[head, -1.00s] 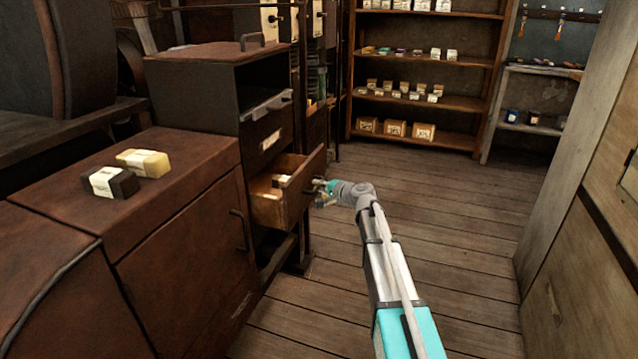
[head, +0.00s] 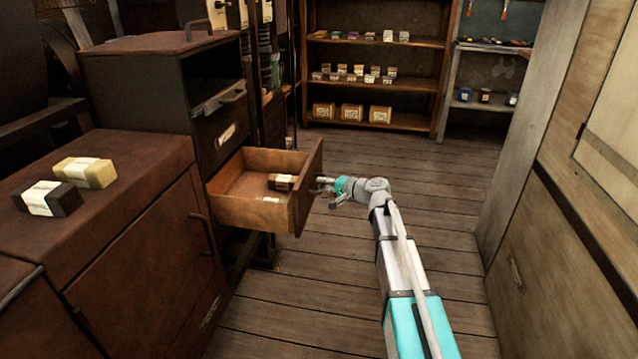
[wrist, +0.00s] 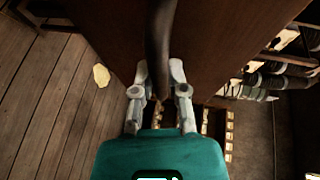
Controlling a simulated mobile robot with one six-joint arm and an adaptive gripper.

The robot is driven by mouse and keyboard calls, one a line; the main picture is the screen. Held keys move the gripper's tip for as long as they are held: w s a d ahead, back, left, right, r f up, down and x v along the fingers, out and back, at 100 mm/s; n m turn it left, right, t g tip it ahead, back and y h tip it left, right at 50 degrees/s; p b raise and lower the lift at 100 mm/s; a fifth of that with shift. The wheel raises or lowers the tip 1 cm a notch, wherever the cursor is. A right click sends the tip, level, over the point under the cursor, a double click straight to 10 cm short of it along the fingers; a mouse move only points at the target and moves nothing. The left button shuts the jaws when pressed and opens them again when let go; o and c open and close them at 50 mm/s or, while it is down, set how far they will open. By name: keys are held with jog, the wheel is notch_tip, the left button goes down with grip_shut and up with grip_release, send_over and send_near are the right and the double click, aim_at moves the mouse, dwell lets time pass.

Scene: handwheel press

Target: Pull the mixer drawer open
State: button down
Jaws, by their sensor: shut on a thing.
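The mixer drawer (head: 250,212) is a wooden drawer pulled well out of the dark cabinet (head: 218,130) in the head view. Inside it lie a dark labelled block (head: 283,182) and a pale label or block near the front. My gripper (head: 322,186) is at the drawer's front panel, at its outer face. In the wrist view, my gripper (wrist: 161,80) has its two fingers on either side of a dark bar handle (wrist: 160,40) and is shut on it. The drawer front (wrist: 215,45) fills the upper part of that view.
A black block (head: 48,198) and a yellow block (head: 85,172) sit on the brown cabinet (head: 130,240) at left. Shelves (head: 375,85) stand at the back. A wooden cabinet (head: 560,200) stands at right. The plank floor (head: 420,170) between is clear.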

jog(key=shift+w, duration=0.3)
jog(key=c, duration=0.6)
grip_release()
jog(key=shift+c, duration=0.2)
jog(key=shift+s, duration=0.1)
jog(key=shift+s, duration=0.15)
